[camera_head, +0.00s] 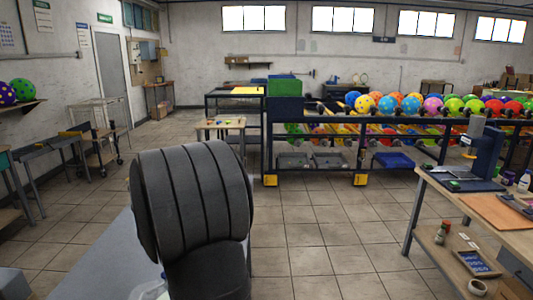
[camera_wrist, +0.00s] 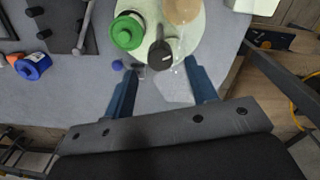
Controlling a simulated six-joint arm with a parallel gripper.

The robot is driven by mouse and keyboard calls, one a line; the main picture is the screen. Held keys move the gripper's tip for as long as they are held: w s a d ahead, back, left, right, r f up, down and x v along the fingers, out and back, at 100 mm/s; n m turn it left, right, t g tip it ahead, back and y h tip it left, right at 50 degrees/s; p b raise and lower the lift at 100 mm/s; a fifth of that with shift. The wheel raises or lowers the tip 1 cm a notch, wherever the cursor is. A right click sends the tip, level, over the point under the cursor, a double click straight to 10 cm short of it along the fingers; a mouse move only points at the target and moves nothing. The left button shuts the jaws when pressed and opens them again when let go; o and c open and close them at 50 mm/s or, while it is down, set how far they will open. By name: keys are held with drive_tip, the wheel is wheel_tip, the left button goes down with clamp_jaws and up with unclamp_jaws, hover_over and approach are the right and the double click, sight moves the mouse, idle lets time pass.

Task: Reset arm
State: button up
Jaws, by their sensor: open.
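My gripper (camera_wrist: 162,88) shows in the wrist view with its two blue fingers spread wide apart. Nothing is held between them. It points down toward a grey table top (camera_wrist: 70,110), and a small dark blue item (camera_wrist: 118,65) lies near the left fingertip. In the head view a large dark rounded link of my arm fills the lower middle, and the gripper itself is out of sight there.
A pale round tray (camera_wrist: 185,15) holds a green-lidded container (camera_wrist: 127,32) and a dark round item (camera_wrist: 161,54). A blue jar (camera_wrist: 33,66) lies at left.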

wheel_tip(320, 180, up, 14)
wheel_tip(320, 180, down, 18)
drive_tip(key=shift+r, duration=0.15)
drive_tip(key=shift+r+m, duration=0.15)
drive_tip(key=shift+m, duration=1.55)
drive_tip(key=m, duration=0.5)
drive_tip(key=shift+m, duration=0.3)
